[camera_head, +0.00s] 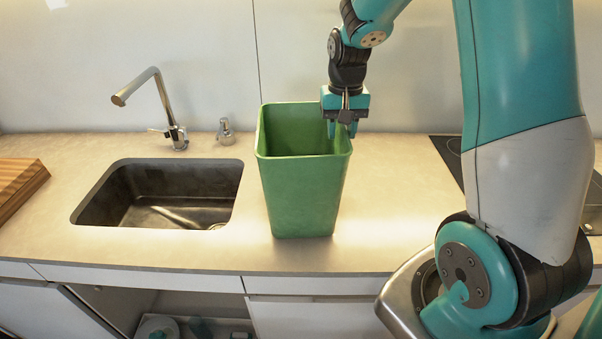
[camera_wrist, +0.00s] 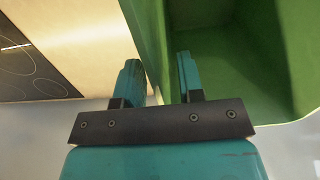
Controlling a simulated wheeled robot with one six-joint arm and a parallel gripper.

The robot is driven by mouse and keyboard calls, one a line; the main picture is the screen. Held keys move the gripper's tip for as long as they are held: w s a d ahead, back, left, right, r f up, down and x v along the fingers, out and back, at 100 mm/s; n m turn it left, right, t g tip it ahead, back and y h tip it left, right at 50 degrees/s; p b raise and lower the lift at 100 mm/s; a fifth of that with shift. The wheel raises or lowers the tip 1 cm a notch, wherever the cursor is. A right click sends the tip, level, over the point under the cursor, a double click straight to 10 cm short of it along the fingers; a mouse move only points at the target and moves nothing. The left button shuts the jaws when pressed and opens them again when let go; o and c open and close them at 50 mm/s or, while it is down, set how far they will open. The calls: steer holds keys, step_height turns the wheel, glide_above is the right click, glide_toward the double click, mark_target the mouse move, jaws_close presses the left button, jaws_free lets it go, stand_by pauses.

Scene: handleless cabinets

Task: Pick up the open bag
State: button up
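A tall green open-topped container (camera_head: 302,195), the only bag-like thing in view, stands upright on the counter right of the sink. It looks like a stiff-walled bin and its visible inside is empty. My gripper (camera_head: 342,128) is at its right rim, pointing down. In the wrist view my gripper (camera_wrist: 157,75) has its fingers apart, one outside the green wall (camera_wrist: 148,40) and one inside it. The wall runs between the fingers, and they do not appear closed on it.
The sink (camera_head: 160,195) with a faucet (camera_head: 165,110) and soap dispenser (camera_head: 225,132) lies to the left. A wooden board (camera_head: 18,185) is at the far left, and a dark cooktop (camera_head: 448,150) at the right. A cabinet below the sink stands open.

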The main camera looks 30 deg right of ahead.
steer(key=shift+f, duration=0.65)
jaws_close()
